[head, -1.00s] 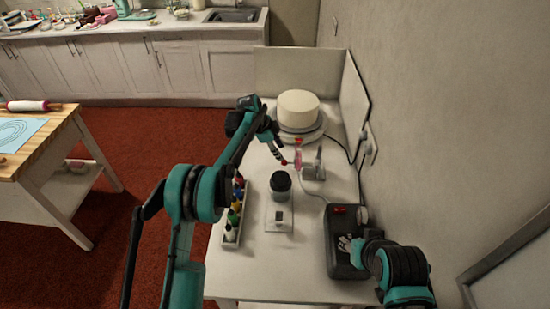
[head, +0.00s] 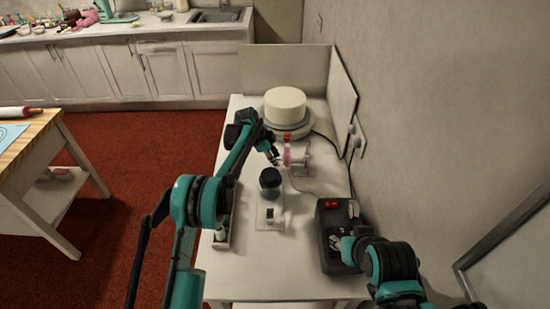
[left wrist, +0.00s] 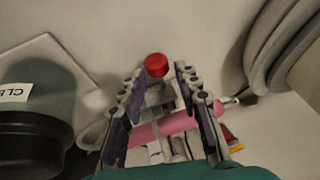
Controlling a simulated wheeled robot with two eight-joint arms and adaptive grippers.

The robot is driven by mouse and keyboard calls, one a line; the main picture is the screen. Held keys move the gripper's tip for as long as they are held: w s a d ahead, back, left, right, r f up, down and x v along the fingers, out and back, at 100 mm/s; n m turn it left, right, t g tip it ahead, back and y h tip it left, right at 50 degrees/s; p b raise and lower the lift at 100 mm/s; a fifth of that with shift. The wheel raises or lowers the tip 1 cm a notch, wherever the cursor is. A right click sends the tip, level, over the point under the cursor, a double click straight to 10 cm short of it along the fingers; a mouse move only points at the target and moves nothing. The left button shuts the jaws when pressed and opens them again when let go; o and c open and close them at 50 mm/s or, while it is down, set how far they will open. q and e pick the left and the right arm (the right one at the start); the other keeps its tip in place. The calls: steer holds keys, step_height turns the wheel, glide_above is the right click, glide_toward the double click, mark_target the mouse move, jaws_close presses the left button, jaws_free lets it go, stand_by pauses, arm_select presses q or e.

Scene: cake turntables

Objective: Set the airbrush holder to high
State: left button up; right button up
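The airbrush holder (head: 303,165) is a small grey stand on the white table, in front of the cake turntable. The pink airbrush (head: 288,155) sits at its left side. My left gripper (head: 276,154) is just left of the airbrush. In the left wrist view its two fingers (left wrist: 163,110) are apart, with the pink airbrush (left wrist: 168,127) and grey holder parts showing between them. A red knob (left wrist: 157,65) shows just past the fingertips. I cannot tell whether the fingers touch anything. My right gripper (head: 341,243) is at the black box (head: 329,224); its fingers are unclear.
A dark-lidded jar (head: 270,183) stands just in front of the holder, also close on the left in the wrist view (left wrist: 35,120). A white cake (head: 285,104) on its turntable is behind. A bottle rack (head: 222,238) lies partly under my left arm. A wall bounds the right.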

arm_select(q)
jaws_close()
steer(key=shift+r, duration=0.1)
step_height(320, 180, up, 5)
steer(key=p, duration=0.2)
steer(key=shift+p, duration=0.4)
steer(key=shift+w, duration=0.15)
steer(key=o, duration=0.5)
jaws_free()
